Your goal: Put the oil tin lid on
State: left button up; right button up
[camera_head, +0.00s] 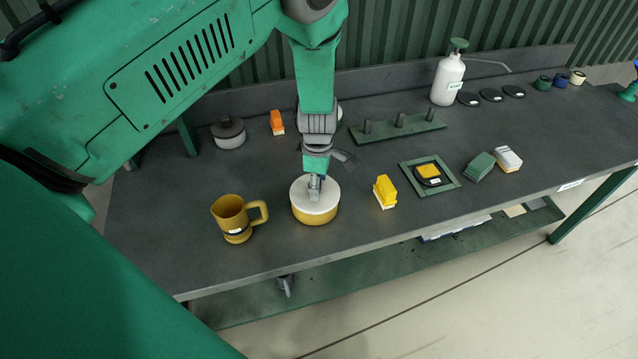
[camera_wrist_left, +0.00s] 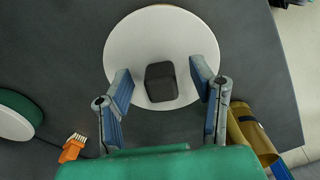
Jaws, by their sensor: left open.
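A round yellow tin (camera_head: 315,218) stands near the front edge of the bench, with a flat white lid (camera_head: 301,192) on its top. In the left wrist view the lid (camera_wrist_left: 130,50) is a white disc with a dark square knob (camera_wrist_left: 160,82) at its middle. My left gripper (camera_head: 314,184) points down over the lid. Its fingers are open, one on each side of the knob, with gaps visible between them and it. The disc hides most of the tin in the wrist view. My right gripper is not in view.
A white pump bottle (camera_head: 447,80) stands farther back.

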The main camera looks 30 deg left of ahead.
pick_arm(q)
notch_tip(320, 180, up, 12)
jog(key=shift+f, duration=0.2)
dwell(0.4)
dwell(0.6)
